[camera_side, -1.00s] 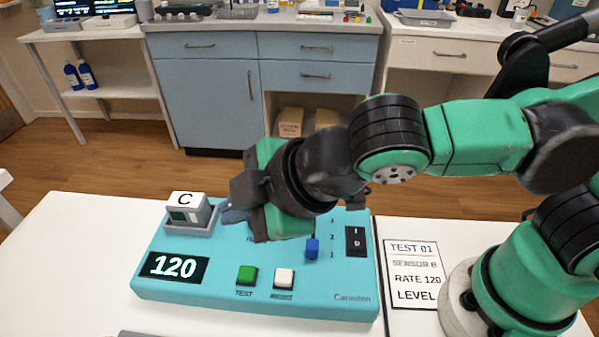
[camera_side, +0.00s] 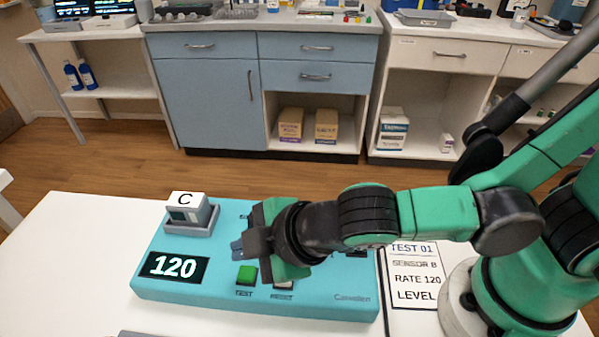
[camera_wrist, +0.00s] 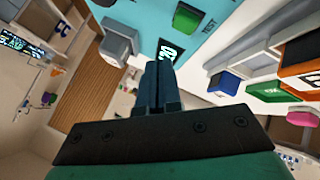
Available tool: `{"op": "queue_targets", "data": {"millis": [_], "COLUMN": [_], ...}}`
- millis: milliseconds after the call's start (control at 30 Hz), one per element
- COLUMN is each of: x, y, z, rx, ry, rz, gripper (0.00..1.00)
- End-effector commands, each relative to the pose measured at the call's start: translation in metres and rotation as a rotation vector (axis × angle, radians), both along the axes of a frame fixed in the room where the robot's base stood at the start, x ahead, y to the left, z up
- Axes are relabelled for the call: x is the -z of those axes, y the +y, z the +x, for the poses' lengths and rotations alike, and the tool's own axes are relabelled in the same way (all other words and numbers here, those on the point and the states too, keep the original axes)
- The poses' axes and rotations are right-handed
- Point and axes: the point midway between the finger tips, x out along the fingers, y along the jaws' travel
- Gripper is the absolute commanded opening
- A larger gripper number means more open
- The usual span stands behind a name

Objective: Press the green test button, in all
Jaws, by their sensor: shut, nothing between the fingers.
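The green test button (camera_side: 247,274) sits on the front part of a teal console (camera_side: 200,284), above the printed word TEST. It also shows at the top of the wrist view (camera_wrist: 186,18). My gripper (camera_side: 239,248) is shut and empty, its fingertips just behind and above the green button in the side view. A gap to the button seems visible, but its size is hard to tell. In the wrist view my shut fingers (camera_wrist: 155,85) point toward the console. The white button (camera_side: 283,284) beside the green one is mostly hidden by my gripper.
The console's display (camera_side: 173,266) reads 120. A grey block marked C (camera_side: 187,208) sits in a holder at the console's back left. A card (camera_side: 416,280) lists TEST 01, SENSOR B, RATE 120 and LEVEL. The white table left of the console is clear.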

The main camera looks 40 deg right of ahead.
Motion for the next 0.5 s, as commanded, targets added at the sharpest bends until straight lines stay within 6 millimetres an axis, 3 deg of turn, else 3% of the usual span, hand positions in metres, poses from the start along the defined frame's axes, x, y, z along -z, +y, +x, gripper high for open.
{"op": "queue_targets", "data": {"millis": [200, 500], "x": [0.015, 0.02], "y": [0.0, -0.001], "z": [0.0, 0.0], "rx": [0.0, 0.0], "ry": [0.0, 0.0], "rz": [0.0, 0.0], "gripper": [0.0, 0.0]}}
